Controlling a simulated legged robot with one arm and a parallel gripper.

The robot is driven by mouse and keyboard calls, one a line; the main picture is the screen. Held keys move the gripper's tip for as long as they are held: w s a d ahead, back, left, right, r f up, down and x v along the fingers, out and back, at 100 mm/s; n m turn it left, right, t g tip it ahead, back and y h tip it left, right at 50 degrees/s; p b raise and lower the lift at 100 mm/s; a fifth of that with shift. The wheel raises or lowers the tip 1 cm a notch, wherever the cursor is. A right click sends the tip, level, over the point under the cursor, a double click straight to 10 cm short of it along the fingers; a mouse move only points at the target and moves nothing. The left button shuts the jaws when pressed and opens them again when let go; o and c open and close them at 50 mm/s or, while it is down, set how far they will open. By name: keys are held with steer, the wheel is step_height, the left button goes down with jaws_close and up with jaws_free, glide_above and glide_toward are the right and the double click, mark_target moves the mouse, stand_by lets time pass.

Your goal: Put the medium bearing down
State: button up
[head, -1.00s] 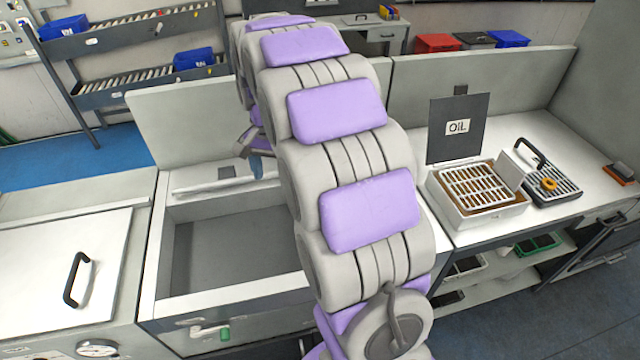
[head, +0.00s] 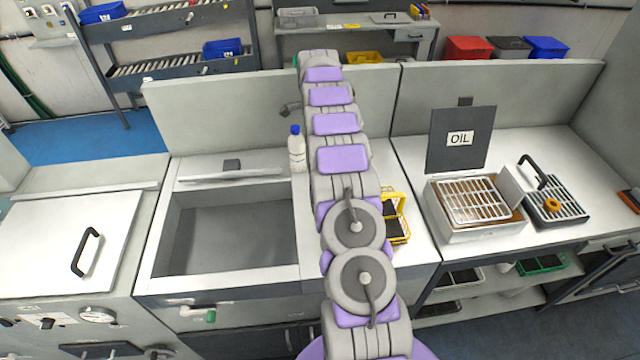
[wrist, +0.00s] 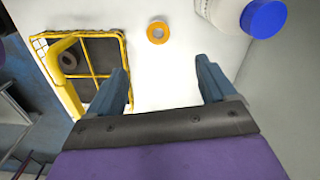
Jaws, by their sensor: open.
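An orange ring-shaped bearing (wrist: 157,32) lies flat on the white counter in the wrist view, just beyond my gripper and apart from it. My gripper (wrist: 162,68) is open, with its two blue-grey fingers spread and nothing between them. A grey ring (wrist: 68,61) sits inside the yellow wire basket (wrist: 122,60), left of the fingers. The basket also shows in the head view (head: 404,218), beside my arm. The frames do not show clearly which ring is the medium bearing. My arm hides the gripper and the loose orange bearing in the head view.
A bottle with a blue cap (head: 297,152) stands left of my arm; its cap (wrist: 264,18) is close at the upper right in the wrist view. The open sink (head: 172,243) is at left. The oil box (head: 470,232) and a rack with an orange ring (head: 552,205) are at right.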

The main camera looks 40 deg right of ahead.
steer(key=f, duration=0.6)
steer(key=f+b, duration=0.1)
steer(key=f, duration=0.4)
steer(key=shift+d+f+b, duration=0.2)
steer(key=shift+f+b, duration=0.1)
steer(key=shift+f, duration=0.1)
steer(key=shift+s+d+f, duration=0.1)
steer(key=shift+d+f, duration=0.1)
steer(key=shift+f, duration=0.2)
steer(key=shift+s+a+f, duration=0.15)
steer(key=shift+s+f, duration=0.05)
steer(key=shift+f, duration=0.3)
steer(key=f, duration=0.2)
steer(key=f+b, duration=0.1)
steer(key=shift+s+a+f, duration=0.25)
steer(key=shift+f, duration=0.25)
steer(key=shift+d, duration=0.3)
steer(key=shift+c, duration=0.5)
steer(key=shift+a+r, duration=0.1)
steer(key=c, duration=1.2)
